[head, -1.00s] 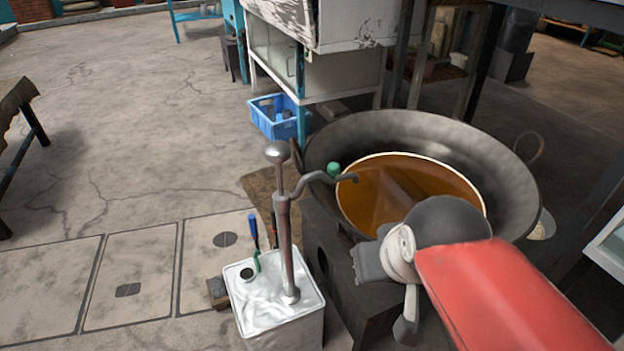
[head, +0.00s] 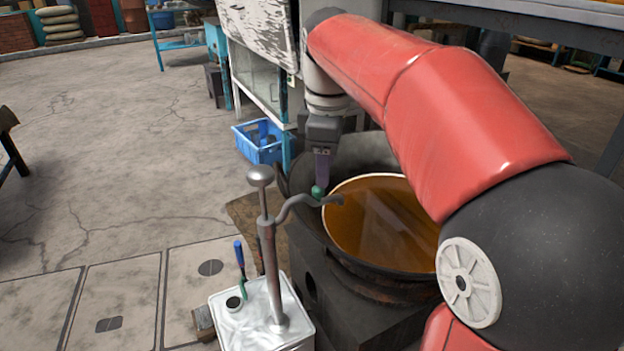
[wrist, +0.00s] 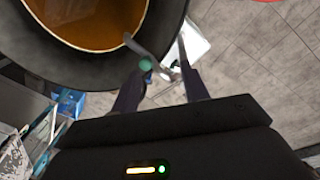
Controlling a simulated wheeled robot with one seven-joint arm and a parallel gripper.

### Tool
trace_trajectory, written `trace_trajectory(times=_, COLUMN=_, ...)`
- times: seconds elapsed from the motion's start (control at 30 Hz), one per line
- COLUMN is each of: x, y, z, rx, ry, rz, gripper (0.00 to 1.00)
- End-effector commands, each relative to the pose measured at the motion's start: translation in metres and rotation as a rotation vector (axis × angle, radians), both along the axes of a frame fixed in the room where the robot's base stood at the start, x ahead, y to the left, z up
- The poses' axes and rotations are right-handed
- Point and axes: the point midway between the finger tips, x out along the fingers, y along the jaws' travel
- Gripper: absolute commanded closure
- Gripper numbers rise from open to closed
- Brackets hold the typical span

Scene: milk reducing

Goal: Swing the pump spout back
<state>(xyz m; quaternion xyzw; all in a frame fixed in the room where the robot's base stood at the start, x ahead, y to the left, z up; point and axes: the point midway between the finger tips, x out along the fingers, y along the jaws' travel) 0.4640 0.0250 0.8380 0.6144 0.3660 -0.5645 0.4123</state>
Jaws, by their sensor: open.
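The pump (head: 269,255) stands upright on a silver tin (head: 250,325). Its curved grey spout (head: 290,208) points right, and its tip overlaps the rim of the pot of brown liquid (head: 385,215). A green knob (head: 318,191) sits on the spout. My gripper (head: 321,178) points down just above the knob. In the wrist view my gripper (wrist: 160,58) has its two fingers apart; the green knob (wrist: 145,65) shows near the tip of the left finger, and the spout (wrist: 140,47) shows beyond. I cannot tell whether a finger touches the knob.
A wide dark pan (head: 365,155) surrounds the liquid, partly hidden by my red arm. A blue crate (head: 258,142) stands on the floor beside a white cabinet (head: 262,85). A blue-handled tool (head: 239,255) stands at the tin.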

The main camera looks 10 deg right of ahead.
Motion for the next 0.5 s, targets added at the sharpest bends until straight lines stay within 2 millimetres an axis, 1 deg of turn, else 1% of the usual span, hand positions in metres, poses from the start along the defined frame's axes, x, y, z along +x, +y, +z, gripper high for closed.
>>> trace_trajectory(times=0.03, x=0.016, y=0.001, z=-0.001, rx=-0.001, ry=0.029, rz=0.073, gripper=0.55)
trace_trajectory(times=0.1, x=0.030, y=0.002, z=0.000, rx=-0.002, ry=0.059, rz=0.164, gripper=0.55)
trace_trajectory(times=0.2, x=0.042, y=0.002, z=0.000, rx=0.000, ry=0.087, rz=0.250, gripper=0.55)
trace_trajectory(times=0.27, x=0.045, y=0.002, z=-0.001, rx=0.002, ry=0.096, rz=0.278, gripper=0.55)
trace_trajectory(times=0.37, x=0.046, y=0.002, z=-0.007, rx=0.003, ry=0.101, rz=0.294, gripper=0.55)
trace_trajectory(times=0.5, x=0.046, y=0.002, z=-0.028, rx=0.002, ry=0.101, rz=0.293, gripper=0.55)
